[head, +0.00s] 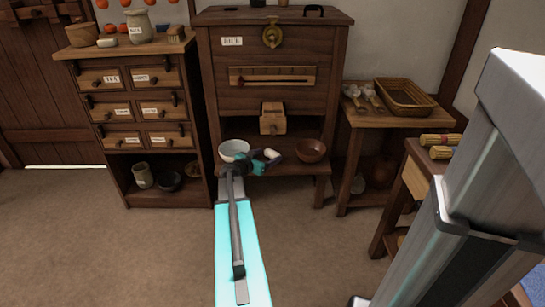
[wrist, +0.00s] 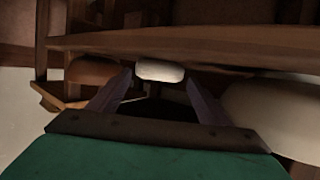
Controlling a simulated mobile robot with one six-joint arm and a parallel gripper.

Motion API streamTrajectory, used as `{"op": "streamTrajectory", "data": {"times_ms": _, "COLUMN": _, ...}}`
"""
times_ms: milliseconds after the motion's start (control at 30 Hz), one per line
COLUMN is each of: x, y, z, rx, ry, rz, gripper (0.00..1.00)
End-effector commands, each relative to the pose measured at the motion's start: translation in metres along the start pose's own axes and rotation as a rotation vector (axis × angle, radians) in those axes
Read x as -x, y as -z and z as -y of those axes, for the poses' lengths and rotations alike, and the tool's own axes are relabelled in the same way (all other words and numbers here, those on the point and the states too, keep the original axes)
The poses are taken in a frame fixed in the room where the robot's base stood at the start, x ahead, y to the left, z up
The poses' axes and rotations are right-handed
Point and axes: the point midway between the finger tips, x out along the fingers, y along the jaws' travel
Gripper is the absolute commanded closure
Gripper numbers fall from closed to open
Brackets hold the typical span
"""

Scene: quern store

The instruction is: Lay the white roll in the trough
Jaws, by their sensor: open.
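The small white roll (wrist: 160,71) shows in the wrist view between the tips of my open gripper (wrist: 159,79). I cannot tell whether the fingers touch it. In the head view the roll (head: 272,153) is a pale end at the tip of my gripper (head: 264,161), low in front of the wooden cabinet's shelf, between two bowls. I cannot make out for sure which thing is the trough; a long open brown tray (head: 405,108) stands on the side table at the right.
A white bowl (head: 234,147) is left of my gripper and a brown bowl (head: 311,151) right of it, on the cabinet's low shelf (head: 295,169). A small wooden spout box (head: 272,124) juts out above. Yellow rollers (head: 440,139) lie farther right. Open floor lies in front.

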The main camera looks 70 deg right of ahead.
Motion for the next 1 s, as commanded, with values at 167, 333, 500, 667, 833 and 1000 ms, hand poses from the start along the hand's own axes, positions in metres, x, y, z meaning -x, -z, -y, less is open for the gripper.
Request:
{"op": "streamTrajectory", "data": {"times_ms": 167, "x": -0.019, "y": -0.001, "z": 0.000, "rx": 0.000, "ry": -0.001, "rz": -0.001, "gripper": 0.28}}
{"op": "streamTrajectory", "data": {"times_ms": 333, "x": -0.024, "y": 0.000, "z": 0.000, "rx": 0.000, "ry": 0.001, "rz": -0.001, "gripper": 0.28}}
{"op": "streamTrajectory", "data": {"times_ms": 500, "x": -0.024, "y": 0.000, "z": 0.000, "rx": 0.000, "ry": 0.001, "rz": -0.001, "gripper": 0.28}}
{"op": "streamTrajectory", "data": {"times_ms": 667, "x": -0.024, "y": 0.000, "z": 0.000, "rx": 0.000, "ry": 0.000, "rz": -0.001, "gripper": 0.28}}
{"op": "streamTrajectory", "data": {"times_ms": 833, "x": -0.024, "y": 0.000, "z": 0.000, "rx": -0.001, "ry": 0.000, "rz": -0.001, "gripper": 0.28}}
{"op": "streamTrajectory", "data": {"times_ms": 1000, "x": -0.024, "y": 0.000, "z": 0.000, "rx": -0.001, "ry": 0.000, "rz": -0.001, "gripper": 0.54}}
